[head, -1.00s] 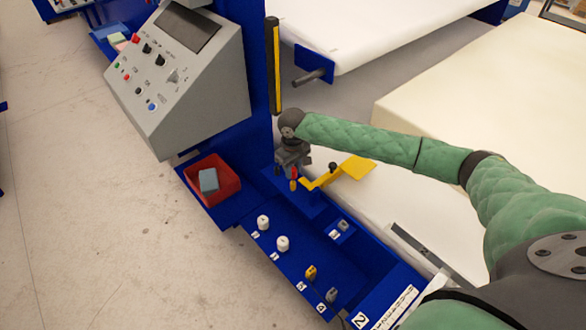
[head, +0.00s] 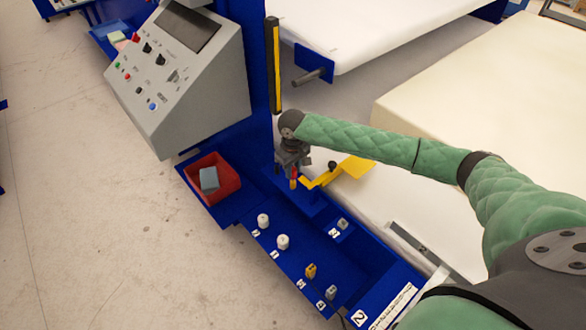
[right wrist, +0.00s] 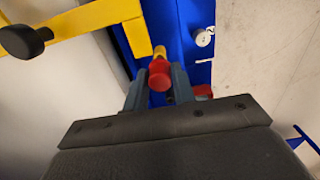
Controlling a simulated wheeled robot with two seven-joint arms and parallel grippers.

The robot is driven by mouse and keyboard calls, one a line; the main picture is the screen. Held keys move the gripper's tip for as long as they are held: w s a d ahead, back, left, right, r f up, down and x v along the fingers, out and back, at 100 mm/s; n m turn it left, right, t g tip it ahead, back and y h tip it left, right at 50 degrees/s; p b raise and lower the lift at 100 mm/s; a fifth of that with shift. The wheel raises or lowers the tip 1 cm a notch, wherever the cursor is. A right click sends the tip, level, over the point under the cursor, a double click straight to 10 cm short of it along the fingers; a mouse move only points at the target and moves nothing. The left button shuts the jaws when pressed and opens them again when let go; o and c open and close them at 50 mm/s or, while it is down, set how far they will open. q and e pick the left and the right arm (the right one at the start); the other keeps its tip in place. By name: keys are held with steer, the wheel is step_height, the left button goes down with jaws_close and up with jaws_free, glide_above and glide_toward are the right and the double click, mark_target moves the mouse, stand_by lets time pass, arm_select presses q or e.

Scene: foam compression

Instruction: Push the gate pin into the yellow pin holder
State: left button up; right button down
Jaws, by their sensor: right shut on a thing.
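The gate pin (right wrist: 159,76) has a red head and sits between the fingers of my right gripper (right wrist: 157,88) in the right wrist view. The gripper is shut on it. The yellow pin holder (right wrist: 160,52) shows just beyond the red head, in line with it. In the head view the right gripper (head: 291,167) points down over the blue panel, with the red of the pin (head: 294,172) and the yellow of the holder (head: 293,184) just below it. How deep the pin sits in the holder cannot be told. My left gripper is out of view.
A yellow gate arm (head: 345,170) with a black knob (head: 332,165) lies right beside the gripper. A red bin (head: 226,184) with a grey-blue block is to the left. White knobs (head: 263,221) and small switches line the blue panel (head: 310,236). A white foam slab lies at right.

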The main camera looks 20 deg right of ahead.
mark_target(293, 175)
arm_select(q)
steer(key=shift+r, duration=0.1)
arm_select(e)
steer(key=shift+f, duration=1.5)
steer(key=c, duration=1.1)
jaws_free()
steer(key=shift+r+p, duration=1.3)
steer(key=shift+p, duration=0.25)
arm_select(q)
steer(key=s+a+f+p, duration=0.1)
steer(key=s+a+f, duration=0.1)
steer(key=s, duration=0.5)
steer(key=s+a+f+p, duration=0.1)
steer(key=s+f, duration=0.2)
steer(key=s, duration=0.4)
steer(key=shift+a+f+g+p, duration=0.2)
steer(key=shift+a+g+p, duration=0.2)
arm_select(e)
steer(key=shift+r, duration=1.25)
